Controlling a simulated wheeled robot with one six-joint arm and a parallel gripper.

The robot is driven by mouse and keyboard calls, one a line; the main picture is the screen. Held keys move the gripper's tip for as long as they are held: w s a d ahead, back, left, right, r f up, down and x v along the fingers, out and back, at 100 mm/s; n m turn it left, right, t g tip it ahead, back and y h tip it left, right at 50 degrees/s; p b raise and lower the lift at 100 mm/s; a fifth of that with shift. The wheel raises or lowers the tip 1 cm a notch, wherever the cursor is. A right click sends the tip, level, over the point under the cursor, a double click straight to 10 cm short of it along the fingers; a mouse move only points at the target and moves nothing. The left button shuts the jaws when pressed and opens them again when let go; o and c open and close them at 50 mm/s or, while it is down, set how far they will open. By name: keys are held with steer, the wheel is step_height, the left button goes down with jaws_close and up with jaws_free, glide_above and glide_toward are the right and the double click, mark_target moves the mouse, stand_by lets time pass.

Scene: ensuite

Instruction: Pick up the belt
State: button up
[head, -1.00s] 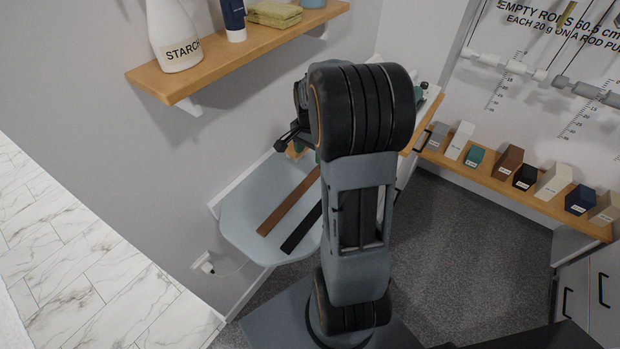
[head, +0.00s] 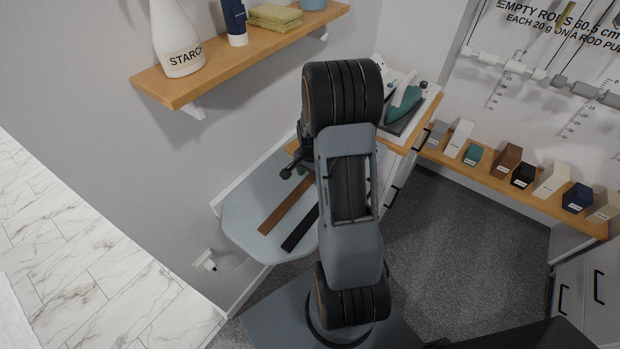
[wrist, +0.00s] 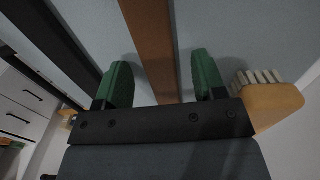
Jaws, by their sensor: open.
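Two long flat strips lie side by side on a pale blue-grey board (head: 240,212): a brown one (head: 286,208) and a black one (head: 301,230). Both look belt-like. My gripper (wrist: 160,68) is open above the board, its two green fingers on either side of the brown strip (wrist: 152,40), which passes between them in the wrist view. I cannot tell how high the fingers are. The black strip (wrist: 52,38) is left of the fingers in that view. In the head view my arm hides the far ends of both strips and most of the gripper.
A wooden brush (wrist: 272,100) with pale bristles lies just right of the right finger. An iron (head: 403,103) stands on the counter behind the board. A wall shelf (head: 235,62) holding a starch bottle (head: 176,42) overhangs at upper left.

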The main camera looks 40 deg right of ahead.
steer(key=shift+c, duration=0.4)
steer(key=c, duration=1)
